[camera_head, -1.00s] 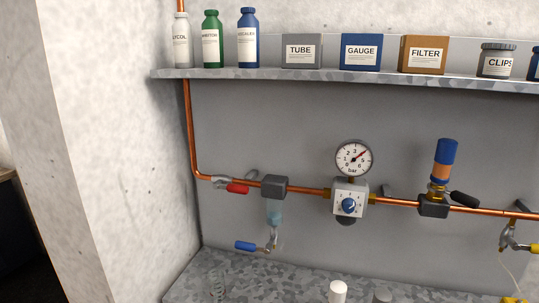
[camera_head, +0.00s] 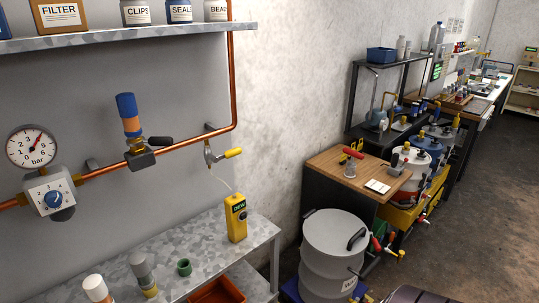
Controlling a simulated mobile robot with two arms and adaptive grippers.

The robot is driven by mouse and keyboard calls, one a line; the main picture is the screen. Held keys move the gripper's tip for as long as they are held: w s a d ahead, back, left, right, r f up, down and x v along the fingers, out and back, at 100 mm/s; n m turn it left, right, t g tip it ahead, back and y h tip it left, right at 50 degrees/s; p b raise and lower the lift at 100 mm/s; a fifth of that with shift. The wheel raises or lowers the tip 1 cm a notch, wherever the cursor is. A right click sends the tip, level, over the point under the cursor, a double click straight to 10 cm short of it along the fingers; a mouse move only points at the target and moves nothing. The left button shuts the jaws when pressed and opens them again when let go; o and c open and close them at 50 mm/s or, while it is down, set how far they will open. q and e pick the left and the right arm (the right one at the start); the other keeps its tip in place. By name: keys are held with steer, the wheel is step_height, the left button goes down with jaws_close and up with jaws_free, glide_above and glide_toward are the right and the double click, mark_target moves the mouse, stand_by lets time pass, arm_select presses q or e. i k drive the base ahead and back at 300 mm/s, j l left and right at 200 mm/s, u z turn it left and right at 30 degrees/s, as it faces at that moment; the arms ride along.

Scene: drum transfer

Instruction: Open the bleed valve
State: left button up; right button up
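No handle in view carries a readable "bleed" label, so I cannot tell which valve is the bleed valve. A small valve with a yellow lever (camera_head: 233,153) hangs under the right end of the copper pipe. A thin line runs from it down to a yellow handheld device (camera_head: 236,218) standing on the bench. Further left, a valve with a black lever (camera_head: 160,141) sits on the pipe below a blue-topped cylinder (camera_head: 127,107). Neither of my grippers shows.
The grey bench (camera_head: 190,247) holds a white-topped cylinder (camera_head: 97,289), a grey cylinder (camera_head: 142,272) and a green ring (camera_head: 184,267). A shelf (camera_head: 130,37) with boxes and jars is above. A grey drum (camera_head: 336,240) stands right of the bench, near a wooden-topped cabinet (camera_head: 335,165).

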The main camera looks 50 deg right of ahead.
mark_target(228, 154)
steer(key=l+z, duration=0.2)
steer(key=z, duration=0.95)
steer(key=k+l, duration=0.05)
